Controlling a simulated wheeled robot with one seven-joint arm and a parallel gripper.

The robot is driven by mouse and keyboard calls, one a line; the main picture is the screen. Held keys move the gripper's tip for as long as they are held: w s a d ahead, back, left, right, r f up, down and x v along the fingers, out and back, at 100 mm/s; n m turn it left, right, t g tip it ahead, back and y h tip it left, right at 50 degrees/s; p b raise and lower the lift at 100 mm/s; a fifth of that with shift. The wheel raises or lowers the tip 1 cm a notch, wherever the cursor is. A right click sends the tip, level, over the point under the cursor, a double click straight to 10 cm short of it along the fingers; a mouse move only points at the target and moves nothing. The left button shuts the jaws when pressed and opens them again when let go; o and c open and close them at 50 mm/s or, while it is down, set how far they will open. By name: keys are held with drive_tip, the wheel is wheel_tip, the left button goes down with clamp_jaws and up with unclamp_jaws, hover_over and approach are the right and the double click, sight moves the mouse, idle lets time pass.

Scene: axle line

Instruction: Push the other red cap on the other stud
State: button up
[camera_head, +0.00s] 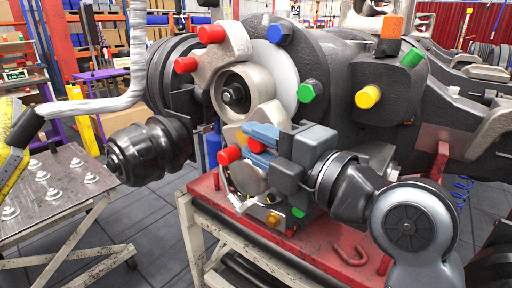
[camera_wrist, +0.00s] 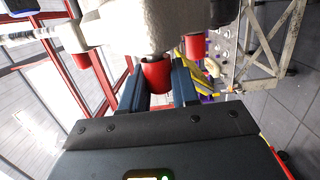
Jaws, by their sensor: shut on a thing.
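My gripper (camera_head: 258,140) has its blue fingers closed around a red cap (camera_head: 257,146), beside the pale metal bracket (camera_head: 237,50) of the axle hub. In the wrist view the held red cap (camera_wrist: 156,76) sits between the fingertips, its far end against a short grey stud (camera_wrist: 153,57) under the pale casting. I cannot tell how far it is on. Another red cap (camera_head: 229,155) is just left of the fingers. Two more red caps, an upper one (camera_head: 211,33) and a lower one (camera_head: 185,64), are on the bracket's upper left.
A blue cap (camera_head: 278,33), a green cap (camera_head: 311,91) and a yellow cap (camera_head: 368,97) stick out from the dark axle housing (camera_head: 345,65). A red bench (camera_head: 325,245) is below. A table with several washers (camera_head: 60,190) stands at left, with floor between.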

drive_tip(key=shift+w+d, duration=0.1)
drive_tip(key=shift+w, duration=0.05)
drive_tip(key=o, duration=1.1)
drive_tip(key=shift+b+v, duration=0.9)
drive_tip(key=shift+v, duration=3.05)
